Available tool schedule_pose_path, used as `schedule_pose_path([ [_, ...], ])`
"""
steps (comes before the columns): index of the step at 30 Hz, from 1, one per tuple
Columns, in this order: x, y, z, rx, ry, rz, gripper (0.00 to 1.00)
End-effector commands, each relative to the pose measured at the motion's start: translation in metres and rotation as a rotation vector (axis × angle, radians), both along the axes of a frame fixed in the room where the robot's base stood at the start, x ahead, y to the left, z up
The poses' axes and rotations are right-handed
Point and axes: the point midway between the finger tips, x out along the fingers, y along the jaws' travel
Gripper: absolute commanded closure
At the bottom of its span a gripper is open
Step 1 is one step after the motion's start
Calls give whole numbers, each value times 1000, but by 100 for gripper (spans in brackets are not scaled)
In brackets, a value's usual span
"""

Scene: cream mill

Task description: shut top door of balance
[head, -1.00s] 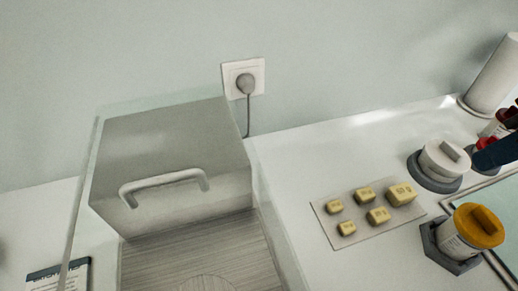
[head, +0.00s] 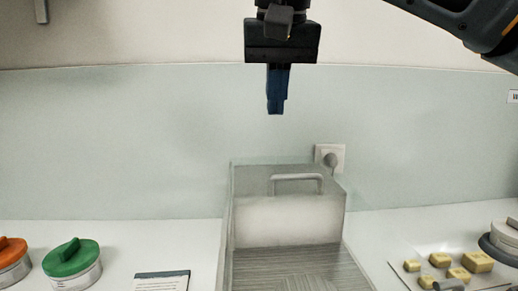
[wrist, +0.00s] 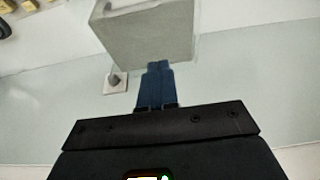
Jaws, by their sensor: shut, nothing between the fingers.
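The balance is a clear-walled box with a pale grey block (head: 288,222) at its back and a striped floor (head: 300,272). A grey bar handle (head: 297,177) lies on the top at the back; I take it to be the top door's handle. I cannot clearly make out the clear door panel. My gripper (head: 275,112) has its blue fingers together, empty and pointing down. It shows above the handle in the head view, apart from it. In the wrist view the fingertips (wrist: 159,64) overlap the edge of the grey block (wrist: 150,38); the handle is not clear there.
A wall socket with a grey plug (head: 330,158) is behind the balance. Green-lidded (head: 72,258) and orange-lidded (head: 12,262) jars and a dark-edged card (head: 162,281) stand left. Yellow blocks (head: 478,262) on a sheet lie right. The air around my gripper is clear.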

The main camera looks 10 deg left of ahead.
Motion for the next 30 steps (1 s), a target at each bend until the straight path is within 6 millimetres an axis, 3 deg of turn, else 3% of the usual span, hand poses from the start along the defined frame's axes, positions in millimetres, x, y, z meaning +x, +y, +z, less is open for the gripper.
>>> schedule_pose_path([
  [16, 32, 7, -92, -4, 0, 1, 100],
  [22, 5, 0, -94, -3, -2, 3, 100],
  [30, -6, -3, -97, -2, 0, 2, 100],
])
